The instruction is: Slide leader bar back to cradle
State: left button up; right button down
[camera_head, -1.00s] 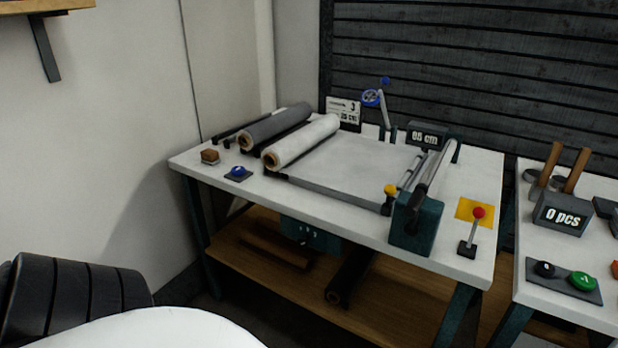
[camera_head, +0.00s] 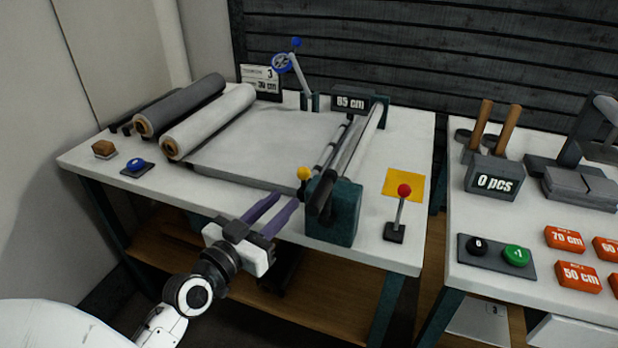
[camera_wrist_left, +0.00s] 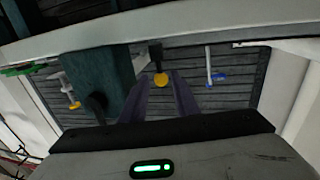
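The leader bar (camera_head: 331,146) appears to be the slim grey bar across the right end of the white bed, with a yellow knob (camera_head: 303,173) at its near end. The knob also shows in the left wrist view (camera_wrist_left: 161,80), in line with the gap between my fingers. My left gripper (camera_head: 287,200) has its purple fingers spread and empty, just in front of and below the knob; I see no contact. I cannot clearly make out a separate cradle. A teal block (camera_head: 335,213) stands right of the knob. My right gripper is out of view.
A white roll (camera_head: 212,120) and a grey roll (camera_head: 182,103) lie at the left end of the table. A red-knobbed lever (camera_head: 399,212) stands right of the teal block. A blue button (camera_head: 136,164) sits front left. A second table (camera_head: 520,220) is at right.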

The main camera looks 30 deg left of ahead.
aim_at(302, 184)
pick_arm(q)
jog(key=w, duration=0.9)
jog(key=shift+a, duration=0.1)
grip_shut()
